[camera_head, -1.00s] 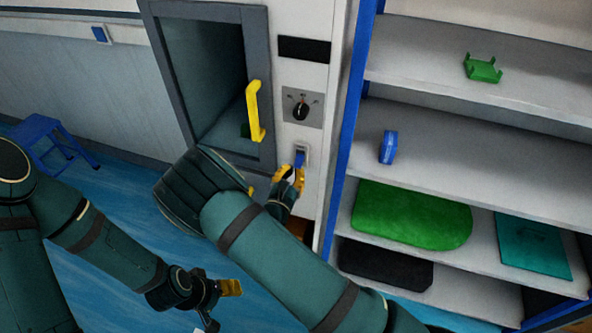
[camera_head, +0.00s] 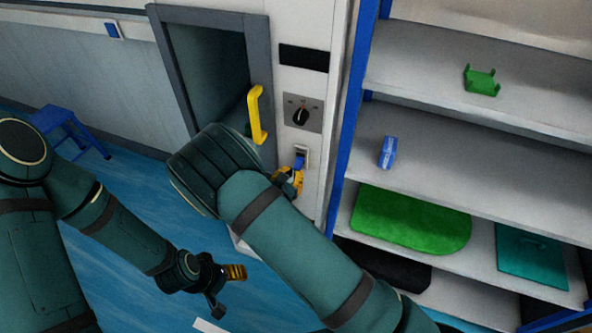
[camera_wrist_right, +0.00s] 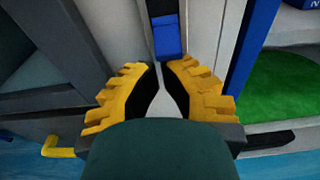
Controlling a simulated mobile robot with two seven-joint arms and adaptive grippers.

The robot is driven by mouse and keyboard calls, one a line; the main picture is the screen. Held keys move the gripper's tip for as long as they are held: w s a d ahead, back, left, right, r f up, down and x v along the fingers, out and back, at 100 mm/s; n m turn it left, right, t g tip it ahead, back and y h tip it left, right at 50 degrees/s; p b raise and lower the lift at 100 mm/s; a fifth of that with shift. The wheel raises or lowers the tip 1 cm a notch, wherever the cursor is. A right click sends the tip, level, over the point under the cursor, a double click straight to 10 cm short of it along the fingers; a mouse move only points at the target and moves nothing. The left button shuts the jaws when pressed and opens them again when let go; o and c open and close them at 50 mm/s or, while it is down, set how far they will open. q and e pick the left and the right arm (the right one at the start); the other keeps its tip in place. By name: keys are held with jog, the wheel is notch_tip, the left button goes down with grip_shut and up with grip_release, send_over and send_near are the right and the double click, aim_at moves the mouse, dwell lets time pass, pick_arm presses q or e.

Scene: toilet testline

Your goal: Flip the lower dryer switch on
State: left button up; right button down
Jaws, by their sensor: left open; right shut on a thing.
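The lower dryer switch (camera_head: 299,162) is a small blue rocker in a pale frame on the white panel, below a black rotary knob (camera_head: 301,116). It also shows in the right wrist view (camera_wrist_right: 167,38), just beyond the fingertips. My right gripper (camera_head: 292,175) is at the lower end of the switch, its yellow fingers drawn together and shut on it; the contact itself is partly hidden. The fingers also show in the wrist view (camera_wrist_right: 163,66). My left gripper (camera_head: 228,288) is open and empty, low over the blue floor.
The open dryer door frame with a yellow handle (camera_head: 256,113) stands left of the panel. A blue-edged shelf unit (camera_head: 480,110) stands close on the right. It holds a green bracket, a blue box and mats. A blue stool (camera_head: 67,130) is far left.

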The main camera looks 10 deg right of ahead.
jog(key=g+p, duration=0.1)
jog(key=r+g+y+p, duration=0.1)
jog(key=p, duration=0.1)
jog(key=r+g+y+p, duration=0.1)
jog(key=shift+s+a+g+p, duration=0.3)
jog(key=shift+s+g+p, duration=0.05)
jog(key=shift+s+g, duration=0.05)
jog(key=shift+r+p, duration=0.4)
jog(key=shift+r, duration=0.35)
